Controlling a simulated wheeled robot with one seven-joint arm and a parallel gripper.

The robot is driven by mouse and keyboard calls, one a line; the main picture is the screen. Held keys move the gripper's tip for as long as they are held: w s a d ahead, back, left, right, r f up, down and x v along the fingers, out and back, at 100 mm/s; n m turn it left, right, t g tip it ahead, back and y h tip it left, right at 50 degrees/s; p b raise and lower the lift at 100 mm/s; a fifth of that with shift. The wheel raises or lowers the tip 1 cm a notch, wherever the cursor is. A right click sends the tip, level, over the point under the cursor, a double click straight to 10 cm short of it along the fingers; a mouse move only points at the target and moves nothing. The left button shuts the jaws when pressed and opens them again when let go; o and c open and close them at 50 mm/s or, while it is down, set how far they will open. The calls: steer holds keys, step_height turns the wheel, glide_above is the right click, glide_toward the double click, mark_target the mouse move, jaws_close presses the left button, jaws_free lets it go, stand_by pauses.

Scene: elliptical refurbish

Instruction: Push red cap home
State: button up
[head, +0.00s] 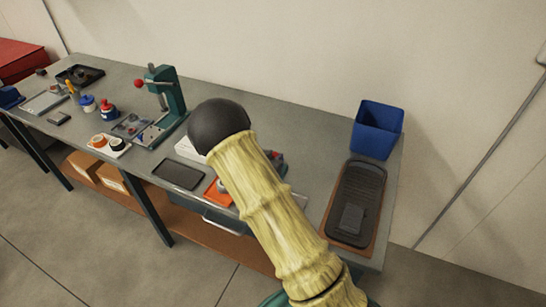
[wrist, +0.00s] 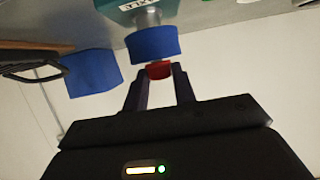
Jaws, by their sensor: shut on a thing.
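In the wrist view my gripper (wrist: 160,80) has its two dark fingers closed on a small red cap (wrist: 158,70), which shows between the fingertips. Directly beyond the red cap is a blue cylinder (wrist: 153,43) on a grey stem, joined to a green body (wrist: 140,5) with white lettering. The cap overlaps the blue cylinder's edge in the picture; I cannot tell whether they touch. In the head view my arm hides the gripper; a small red and dark thing (head: 275,158) shows beside the arm.
A green press (head: 172,95) with a red knob stands left of my arm. A dark tray (head: 179,174) and an orange piece (head: 217,193) lie near the front edge.

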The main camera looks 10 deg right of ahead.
steer(key=o, duration=1)
steer(key=shift+f, duration=0.1)
steer(key=b+v, duration=0.2)
steer(key=v, duration=1.5)
steer(key=shift+s, duration=0.2)
steer(key=shift+w+a, duration=0.1)
